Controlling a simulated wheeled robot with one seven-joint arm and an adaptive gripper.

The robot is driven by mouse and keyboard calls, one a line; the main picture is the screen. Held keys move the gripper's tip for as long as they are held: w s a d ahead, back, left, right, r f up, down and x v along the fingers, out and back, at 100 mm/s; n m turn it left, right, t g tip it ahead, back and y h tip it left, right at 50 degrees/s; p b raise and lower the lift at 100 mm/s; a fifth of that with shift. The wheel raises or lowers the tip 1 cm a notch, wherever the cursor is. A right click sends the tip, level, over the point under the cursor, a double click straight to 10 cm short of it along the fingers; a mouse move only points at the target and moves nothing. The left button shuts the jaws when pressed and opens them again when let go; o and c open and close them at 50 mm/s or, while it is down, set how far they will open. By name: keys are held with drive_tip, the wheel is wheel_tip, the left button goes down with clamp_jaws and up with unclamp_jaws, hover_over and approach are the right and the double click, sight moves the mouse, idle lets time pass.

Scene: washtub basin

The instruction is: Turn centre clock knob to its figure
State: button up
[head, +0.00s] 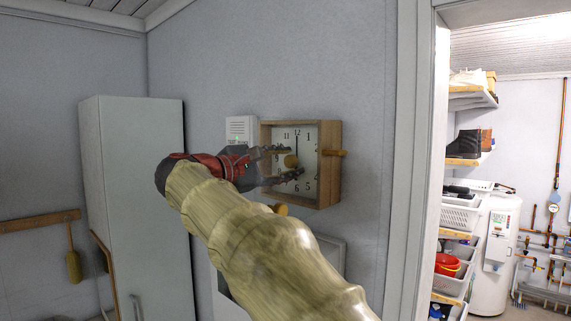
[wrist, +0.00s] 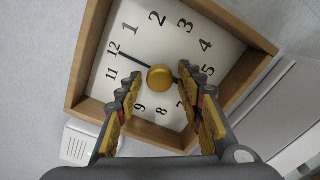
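The clock (head: 329,167) hangs on the wall, a square wooden box with a white dial and black figures. It also fills much of the wrist view (wrist: 92,52), appearing turned. Its round brass centre knob (wrist: 160,78) also shows in the head view (head: 291,161). A thin black hand runs from the knob to 12. A short dark line on the opposite side runs behind a finger, its end hidden. My gripper (wrist: 159,76) is open, its fingertips on either side of the knob with visible gaps. In the head view my gripper (head: 289,160) is in front of the dial.
A white box (head: 240,128) is on the wall to the left. A tall white cabinet (head: 135,190) stands further left; a doorway opens right.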

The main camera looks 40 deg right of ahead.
drive_tip(key=shift+o, duration=0.3)
drive_tip(key=a, duration=1.2)
drive_tip(key=shift+s, duration=0.45)
